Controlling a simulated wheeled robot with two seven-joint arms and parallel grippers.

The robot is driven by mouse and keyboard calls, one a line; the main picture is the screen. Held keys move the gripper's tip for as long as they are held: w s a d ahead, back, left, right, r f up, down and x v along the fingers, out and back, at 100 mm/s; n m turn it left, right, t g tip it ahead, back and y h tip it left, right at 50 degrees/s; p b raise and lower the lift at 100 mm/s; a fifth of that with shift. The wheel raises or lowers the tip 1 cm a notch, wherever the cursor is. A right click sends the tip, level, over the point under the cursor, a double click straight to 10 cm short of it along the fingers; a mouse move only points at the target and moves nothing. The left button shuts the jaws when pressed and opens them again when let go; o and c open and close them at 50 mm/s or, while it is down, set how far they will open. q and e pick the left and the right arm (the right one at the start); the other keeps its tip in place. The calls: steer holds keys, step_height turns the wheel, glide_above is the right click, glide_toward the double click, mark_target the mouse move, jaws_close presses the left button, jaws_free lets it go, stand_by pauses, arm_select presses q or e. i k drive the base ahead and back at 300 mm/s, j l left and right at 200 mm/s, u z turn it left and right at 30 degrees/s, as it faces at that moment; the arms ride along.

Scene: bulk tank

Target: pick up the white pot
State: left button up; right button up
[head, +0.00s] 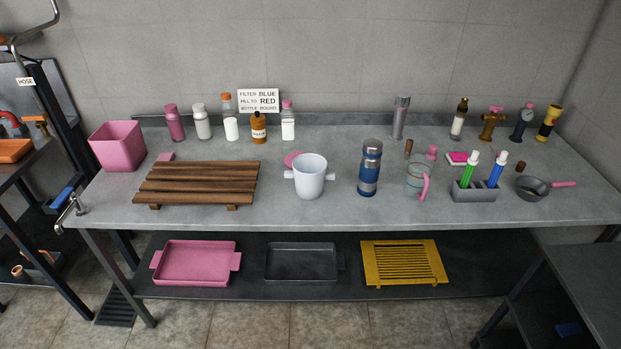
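The white pot (309,178) stands upright near the middle of the grey worktop, toward its front edge. It has a short handle on each side, and its open top faces up. A pink round lid-like disc (293,159) lies just behind it, partly hidden by the pot. Neither of my grippers shows in the head view, and nothing touches the pot from above.
A wooden slatted rack (197,183) lies left of the pot, close to its left handle. A blue flask (370,168) stands to the right, then a clear jug (416,180) with a pink handle. Several bottles line the back. The worktop (330,212) is bare in front.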

mark_target(309, 173)
steer(key=i+j+z, duration=0.3)
steer(key=i+j, duration=0.15)
steer(key=i+j+z, duration=0.3)
steer(key=i+j, duration=0.15)
steer(key=j, duration=0.15)
